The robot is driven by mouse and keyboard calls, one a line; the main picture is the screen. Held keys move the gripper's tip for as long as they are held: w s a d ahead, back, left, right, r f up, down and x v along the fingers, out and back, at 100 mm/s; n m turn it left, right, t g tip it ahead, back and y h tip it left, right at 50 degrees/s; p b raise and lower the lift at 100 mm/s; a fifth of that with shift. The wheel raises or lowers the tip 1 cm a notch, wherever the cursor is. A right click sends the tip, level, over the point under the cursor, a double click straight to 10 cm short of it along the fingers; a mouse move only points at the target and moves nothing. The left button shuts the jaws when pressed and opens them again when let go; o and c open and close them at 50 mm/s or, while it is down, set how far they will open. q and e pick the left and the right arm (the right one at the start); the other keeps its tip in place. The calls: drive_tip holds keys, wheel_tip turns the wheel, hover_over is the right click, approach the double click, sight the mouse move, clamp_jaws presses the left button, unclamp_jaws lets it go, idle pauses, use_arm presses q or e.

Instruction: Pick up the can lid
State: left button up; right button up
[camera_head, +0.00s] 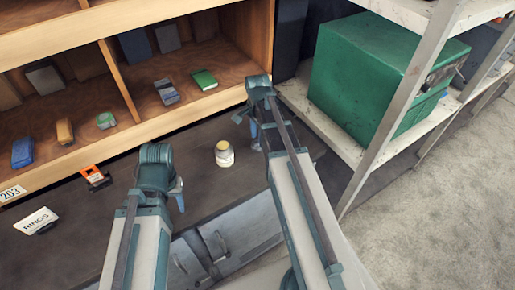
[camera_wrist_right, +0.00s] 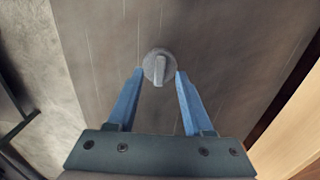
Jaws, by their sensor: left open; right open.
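A round grey lid (camera_wrist_right: 152,72) with a raised bar handle lies on the dark surface in the right wrist view. It appears between and just beyond the tips of my right gripper (camera_wrist_right: 160,74), whose blue fingers are apart and empty; the gap in height is hard to judge. In the head view my right gripper (camera_head: 254,132) points down at the bench, and I cannot make out the lid there. My left gripper (camera_head: 178,194) hangs over the bench further left, open, with nothing visible in it.
A small jar (camera_head: 224,155) stands on the bench between my arms. A tape measure (camera_head: 95,178) and a white "RINGS" box (camera_head: 36,220) are at left. Wooden cubbies (camera_head: 135,90) hold small boxes behind. A green case (camera_head: 365,75) sits on a metal rack at right.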

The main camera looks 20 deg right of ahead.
use_arm(q)
drive_tip(key=shift+f+b, duration=0.35)
drive_tip(key=shift+f, duration=0.45)
use_arm(e)
drive_tip(key=shift+f, duration=0.85)
drive_tip(key=shift+r, duration=0.1)
use_arm(q)
drive_tip(key=shift+r, duration=0.1)
use_arm(e)
clamp_jaws()
